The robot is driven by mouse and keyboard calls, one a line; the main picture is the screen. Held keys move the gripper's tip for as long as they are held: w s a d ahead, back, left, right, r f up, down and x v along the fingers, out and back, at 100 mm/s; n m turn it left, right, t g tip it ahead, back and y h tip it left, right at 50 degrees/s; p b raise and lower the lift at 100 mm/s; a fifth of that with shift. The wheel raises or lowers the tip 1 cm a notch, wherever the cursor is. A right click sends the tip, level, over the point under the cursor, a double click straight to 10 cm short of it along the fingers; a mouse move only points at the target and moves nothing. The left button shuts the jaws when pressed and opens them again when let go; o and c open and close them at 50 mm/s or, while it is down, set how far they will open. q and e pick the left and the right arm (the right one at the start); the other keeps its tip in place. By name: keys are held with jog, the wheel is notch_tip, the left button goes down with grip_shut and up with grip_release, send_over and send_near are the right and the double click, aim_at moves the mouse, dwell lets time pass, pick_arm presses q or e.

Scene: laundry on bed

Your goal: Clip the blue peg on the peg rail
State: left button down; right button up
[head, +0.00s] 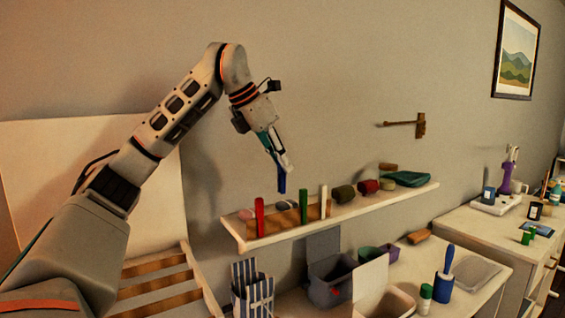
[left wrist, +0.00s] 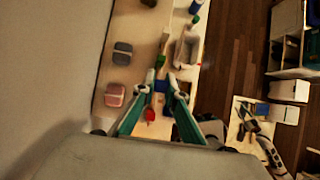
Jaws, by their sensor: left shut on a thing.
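My left gripper (head: 284,166) is shut on the blue peg (head: 282,184), which hangs upright from the fingertips above the wall shelf. The brown peg rail (head: 288,220) lies along the shelf below it. A red peg (head: 259,217), a green peg (head: 304,208) and a white peg (head: 323,203) stand along the rail. The blue peg's lower end looks above the rail, between the red and green pegs. In the left wrist view the blue peg (left wrist: 160,86) shows between the fingertips (left wrist: 164,82). My right gripper is out of view.
The shelf (head: 375,201) also bears rolled cloths (head: 343,194) and a teal tray (head: 406,179). A wall hook (head: 419,125) is to the right. Below stand a striped bag (head: 252,285), a grey bin (head: 331,280) and a blue lint roller (head: 445,275).

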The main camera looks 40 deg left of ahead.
aim_at(279, 172)
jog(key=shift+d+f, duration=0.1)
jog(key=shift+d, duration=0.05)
pick_arm(q)
jog(key=shift+d+f, duration=0.1)
jog(key=shift+f, duration=0.05)
jog(key=shift+f+b, duration=0.3)
jog(key=shift+f, duration=1)
jog(key=shift+f+b, duration=0.4)
jog(key=shift+f, duration=0.15)
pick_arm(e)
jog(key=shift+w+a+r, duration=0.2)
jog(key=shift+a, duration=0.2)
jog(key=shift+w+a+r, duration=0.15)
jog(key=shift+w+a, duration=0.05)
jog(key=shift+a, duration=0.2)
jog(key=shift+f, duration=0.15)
